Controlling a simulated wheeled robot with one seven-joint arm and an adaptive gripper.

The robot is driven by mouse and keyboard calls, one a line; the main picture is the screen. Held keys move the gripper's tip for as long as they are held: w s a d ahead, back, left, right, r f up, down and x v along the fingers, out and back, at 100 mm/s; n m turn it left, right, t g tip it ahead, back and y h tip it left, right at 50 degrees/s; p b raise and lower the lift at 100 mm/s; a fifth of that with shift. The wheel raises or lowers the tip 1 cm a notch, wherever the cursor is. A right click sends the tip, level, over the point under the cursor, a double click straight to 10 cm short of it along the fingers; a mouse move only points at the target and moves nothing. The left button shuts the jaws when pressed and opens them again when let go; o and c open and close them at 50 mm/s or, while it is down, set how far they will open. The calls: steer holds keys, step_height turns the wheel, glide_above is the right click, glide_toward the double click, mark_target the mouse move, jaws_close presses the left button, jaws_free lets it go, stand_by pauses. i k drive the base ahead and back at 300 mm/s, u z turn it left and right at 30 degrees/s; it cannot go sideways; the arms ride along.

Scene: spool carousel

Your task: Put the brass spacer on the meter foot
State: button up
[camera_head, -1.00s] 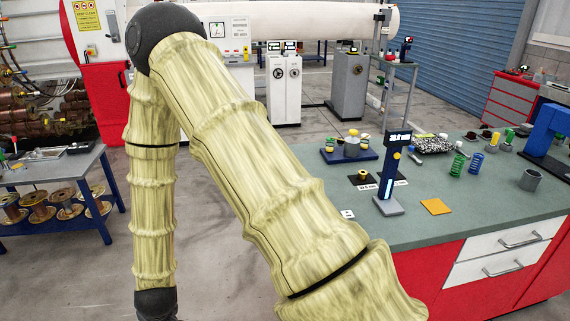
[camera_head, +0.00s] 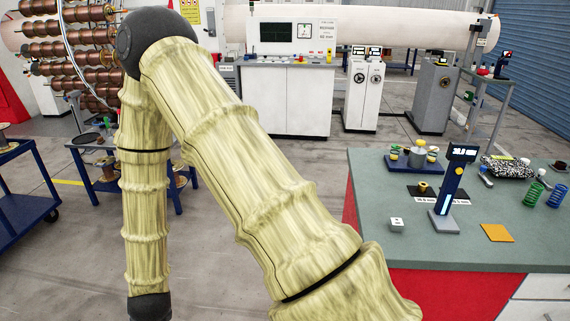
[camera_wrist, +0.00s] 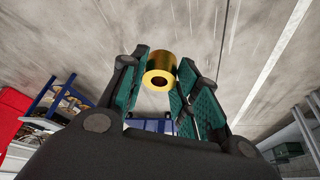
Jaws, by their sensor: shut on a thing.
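A brass spacer (camera_wrist: 160,71), a short gold ring with a dark bore, sits between the green pads of my gripper (camera_wrist: 163,85) in the wrist view. My gripper is shut on it, with bare floor behind. In the head view my arm crosses the left and middle, and its gripper end is out of frame. The blue meter (camera_head: 455,180) with a lit display stands upright on the green-grey table. Its flat grey foot (camera_head: 443,222) is at its base and looks bare.
The table (camera_head: 375,185) carries a black mat with a brass-coloured ring (camera_head: 423,187), a white block (camera_head: 397,224), an orange square (camera_head: 496,233), a blue tray (camera_head: 400,168) and springs (camera_head: 534,193). Blue carts stand at left.

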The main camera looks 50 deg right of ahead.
mark_target(445, 222)
steer(key=k, duration=0.65)
steer(key=z, duration=1.5)
